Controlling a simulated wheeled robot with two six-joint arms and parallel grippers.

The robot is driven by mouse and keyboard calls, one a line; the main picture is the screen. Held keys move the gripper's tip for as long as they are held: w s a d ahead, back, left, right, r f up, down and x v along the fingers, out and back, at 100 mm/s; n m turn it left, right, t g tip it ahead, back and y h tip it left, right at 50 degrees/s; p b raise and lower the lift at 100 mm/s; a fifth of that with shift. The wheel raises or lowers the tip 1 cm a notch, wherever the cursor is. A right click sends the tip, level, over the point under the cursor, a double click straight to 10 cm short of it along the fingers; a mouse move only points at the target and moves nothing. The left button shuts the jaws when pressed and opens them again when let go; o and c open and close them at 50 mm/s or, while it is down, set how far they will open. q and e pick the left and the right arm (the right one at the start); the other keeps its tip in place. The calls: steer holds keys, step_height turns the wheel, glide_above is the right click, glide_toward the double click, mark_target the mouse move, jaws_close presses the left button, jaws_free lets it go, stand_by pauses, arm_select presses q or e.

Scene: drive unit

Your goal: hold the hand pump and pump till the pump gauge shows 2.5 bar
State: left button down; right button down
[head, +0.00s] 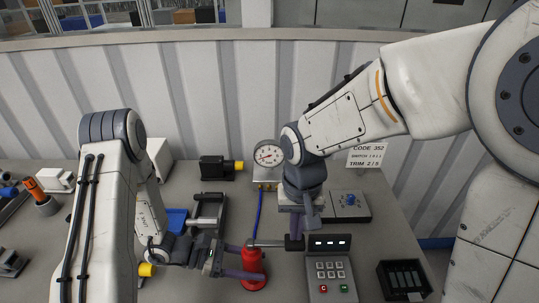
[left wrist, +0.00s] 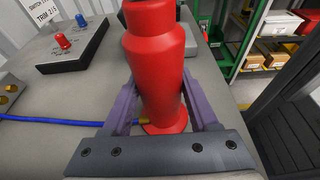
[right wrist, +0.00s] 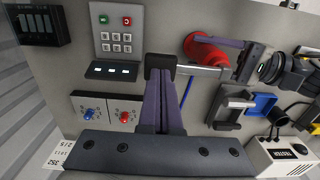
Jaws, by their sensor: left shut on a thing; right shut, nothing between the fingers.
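The red hand pump (head: 253,270) stands on the table. My left gripper (head: 245,261) is shut on its body; in the left wrist view the purple fingers lie on both sides of the red pump body (left wrist: 160,80). A silver lever (head: 268,244) runs right from the pump top to a black grip (head: 295,243). My right gripper (head: 296,229) points down, shut and empty, its tips at the black grip, also in the right wrist view (right wrist: 160,72); I cannot tell whether they touch. The round pump gauge (head: 268,154) stands behind; its needle is too small to read.
A blue hose (head: 260,214) runs between pump and gauge. A keypad unit (head: 330,272) stands right of the pump, a knob box (head: 348,205) behind it, a dark slotted tray (head: 404,280) at right. A clamp-like black fixture (head: 209,210) stands left.

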steer(key=shift+a+f, duration=0.2)
steer(key=shift+f, duration=1.85)
steer(key=shift+d+r, duration=0.2)
steer(key=shift+r, duration=2.05)
steer(key=shift+a+f, duration=0.2)
steer(key=shift+f, duration=2.1)
steer(key=shift+d+r, duration=0.2)
steer(key=shift+r, duration=2.1)
steer(key=shift+f, duration=0.1)
steer(key=shift+s+a+f, duration=0.1)
steer(key=shift+f, duration=1)
steer(key=shift+a+f, duration=0.1)
steer(key=shift+f, duration=1)
steer(key=shift+d+r, duration=0.2)
steer(key=shift+r, duration=2.1)
